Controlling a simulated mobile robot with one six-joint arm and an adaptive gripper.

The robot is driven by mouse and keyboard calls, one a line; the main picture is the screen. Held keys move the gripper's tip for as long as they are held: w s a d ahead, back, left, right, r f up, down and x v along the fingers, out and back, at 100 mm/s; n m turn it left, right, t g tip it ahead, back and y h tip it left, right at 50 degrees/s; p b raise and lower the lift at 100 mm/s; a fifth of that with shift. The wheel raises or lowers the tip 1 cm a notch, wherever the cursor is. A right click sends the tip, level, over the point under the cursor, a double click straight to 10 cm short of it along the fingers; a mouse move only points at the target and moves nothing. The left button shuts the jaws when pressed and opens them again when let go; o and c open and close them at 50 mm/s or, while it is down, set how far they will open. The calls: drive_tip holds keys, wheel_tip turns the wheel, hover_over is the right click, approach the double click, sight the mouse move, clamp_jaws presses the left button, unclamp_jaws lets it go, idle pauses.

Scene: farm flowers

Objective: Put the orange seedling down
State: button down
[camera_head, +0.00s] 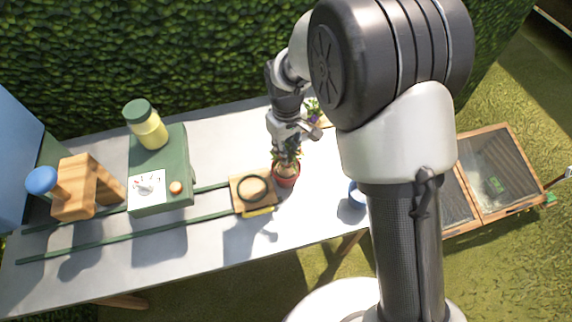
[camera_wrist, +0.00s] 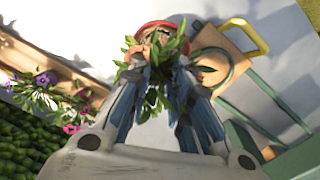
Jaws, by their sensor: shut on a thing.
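The seedling (camera_head: 287,174) stands in a red-orange pot on the grey table, or just above it; I cannot tell whether the pot touches the tabletop. My gripper (camera_head: 287,152) comes down over it from above. In the wrist view, my gripper's fingers (camera_wrist: 163,78) are shut on the seedling (camera_wrist: 163,50), one on each side of its green leaves. The pot's red rim shows beyond the fingertips, with brownish soil inside. The stem is hidden by the leaves.
A wooden platform (camera_head: 253,190) with a round ring sits on green rails just left of the pot. A green machine (camera_head: 160,170) with a dial stands farther left. A blue cup (camera_head: 357,194) is to the right. Purple and pink flowers (camera_wrist: 50,95) stand behind.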

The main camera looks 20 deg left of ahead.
drive_tip(key=shift+f+b, duration=0.7)
drive_tip(key=shift+f, duration=2.35)
drive_tip(key=shift+f, duration=0.1)
drive_tip(key=shift+f, duration=0.15)
drive_tip(key=c, duration=1.7)
unclamp_jaws()
wheel_tip(320, 180, up, 12)
drive_tip(key=p, duration=0.3)
drive_tip(key=shift+r, duration=0.25)
